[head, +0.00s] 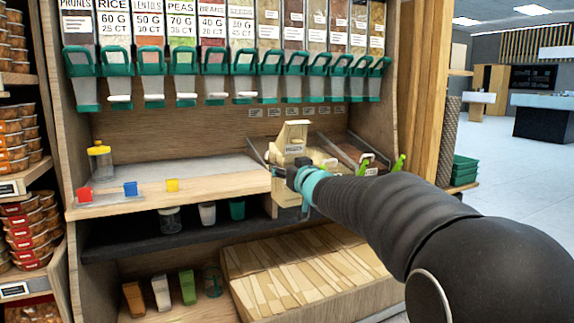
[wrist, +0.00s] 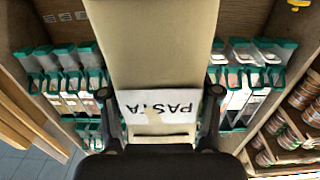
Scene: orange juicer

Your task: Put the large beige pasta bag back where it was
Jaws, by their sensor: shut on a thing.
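The large beige pasta bag (head: 293,132) is held upright by my gripper (head: 300,175) in the head view, above the right part of the wooden counter. In the wrist view the bag (wrist: 150,45) fills the middle, with its white PASTA label upside down. My gripper (wrist: 160,93) has one finger on each side of the bag and is shut on it. The bag's lower end is partly hidden by my gripper and arm in the head view.
A stack of flat beige bags (head: 300,272) lies in the low bin under the counter. Metal trays with green-handled scoops (head: 368,162) are just right of the held bag. Dispensers (head: 210,75) hang above. The counter's left part holds a jar (head: 101,163) and coloured blocks.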

